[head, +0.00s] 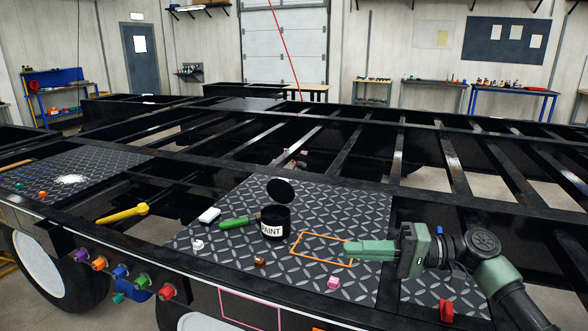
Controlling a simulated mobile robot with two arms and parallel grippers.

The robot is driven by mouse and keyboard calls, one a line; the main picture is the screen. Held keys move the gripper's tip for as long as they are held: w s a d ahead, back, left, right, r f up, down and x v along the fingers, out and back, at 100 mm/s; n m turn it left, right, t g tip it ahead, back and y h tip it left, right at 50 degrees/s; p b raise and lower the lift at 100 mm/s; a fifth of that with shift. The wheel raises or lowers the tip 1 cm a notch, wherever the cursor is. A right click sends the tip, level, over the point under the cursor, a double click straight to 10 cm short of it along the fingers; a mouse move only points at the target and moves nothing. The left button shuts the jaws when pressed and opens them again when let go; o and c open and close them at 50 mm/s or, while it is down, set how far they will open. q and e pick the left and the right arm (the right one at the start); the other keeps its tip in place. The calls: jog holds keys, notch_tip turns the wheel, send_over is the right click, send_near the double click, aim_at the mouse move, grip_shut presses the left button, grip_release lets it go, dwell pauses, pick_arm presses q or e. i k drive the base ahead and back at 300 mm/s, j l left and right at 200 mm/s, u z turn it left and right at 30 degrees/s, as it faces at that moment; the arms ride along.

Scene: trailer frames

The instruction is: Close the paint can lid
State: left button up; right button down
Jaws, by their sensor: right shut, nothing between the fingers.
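The paint can (272,231) is black with a white label reading "PAINT". It stands upright on the diamond-plate panel (350,207) in the middle of the head view. Its round black lid (281,190) stands raised at the back of the rim, so the can is open. My right gripper (347,251) is green and comes in from the right, to the right of the can and apart from it. Its fingers are shut with nothing between them, pointing left above the orange outline on the plate. My left gripper is not in view.
A green-handled tool (238,222) lies just left of the can, beside a white block (209,216). A brown piece (260,262), a pink piece (334,283) and a white piece (197,245) lie near the front. An orange outline (298,256) marks the plate. Open gaps lie between the frame beams behind.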

aim_at(279, 189)
jog(key=i, duration=1.3)
